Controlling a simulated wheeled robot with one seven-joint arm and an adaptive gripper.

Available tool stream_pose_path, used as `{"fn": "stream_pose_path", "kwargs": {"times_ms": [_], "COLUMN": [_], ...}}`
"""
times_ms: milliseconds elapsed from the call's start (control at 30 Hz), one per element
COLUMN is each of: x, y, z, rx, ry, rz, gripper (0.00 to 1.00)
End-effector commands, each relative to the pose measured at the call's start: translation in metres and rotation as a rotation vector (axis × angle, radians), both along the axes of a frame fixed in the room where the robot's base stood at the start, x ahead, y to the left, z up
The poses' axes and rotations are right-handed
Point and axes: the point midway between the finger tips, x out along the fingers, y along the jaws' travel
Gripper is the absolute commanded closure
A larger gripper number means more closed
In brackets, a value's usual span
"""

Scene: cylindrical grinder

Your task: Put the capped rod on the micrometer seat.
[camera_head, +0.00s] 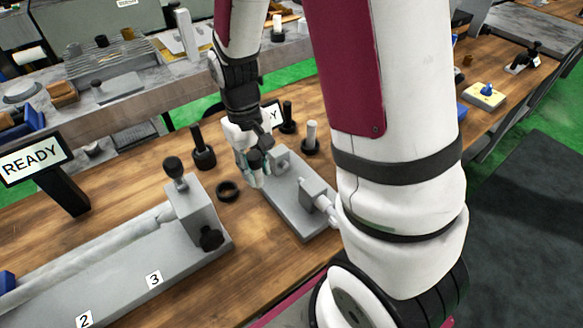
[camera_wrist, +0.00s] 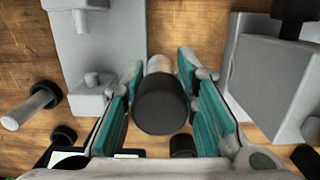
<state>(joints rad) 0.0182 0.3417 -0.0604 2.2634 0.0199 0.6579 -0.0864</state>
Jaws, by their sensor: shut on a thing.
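My gripper (camera_head: 252,172) is shut on the capped rod, whose round black cap (camera_wrist: 160,104) lies between the teal finger pads in the wrist view. A short pale length of the rod (camera_wrist: 159,65) shows beyond the cap. In the head view the rod is mostly hidden by the fingers. The micrometer stand (camera_head: 292,222) is a grey base with two blocks, and my gripper is at its left edge, by the far block (camera_head: 283,160). In the wrist view the stand (camera_wrist: 105,42) is left of the held rod. Whether rod and stand touch cannot be told.
The grinder's grey end block (camera_head: 190,212), with black knobs, stands left of my gripper. A black ring (camera_head: 228,191) lies between. A black post (camera_head: 203,147) and a pale post (camera_head: 311,137) stand behind. A READY sign (camera_head: 38,160) is at far left.

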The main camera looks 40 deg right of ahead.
Motion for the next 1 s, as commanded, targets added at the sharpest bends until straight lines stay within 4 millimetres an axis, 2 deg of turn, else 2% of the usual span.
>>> {"fn": "stream_pose_path", "kwargs": {"times_ms": [100, 300, 567, 800, 1000], "x": [-0.001, -0.001, -0.001, -0.001, -0.001], "y": [-0.025, -0.051, -0.064, -0.092, -0.096], "z": [-0.013, -0.026, -0.033, -0.053, -0.057], "rx": [0.0, 0.0, 0.0, 0.0, 0.0], "ry": [0.002, 0.0, 0.0, 0.001, -0.001], "rz": [-0.004, -0.001, 0.0, 0.0, 0.005], "gripper": [1.0, 1.0, 1.0, 1.0, 1.0]}}
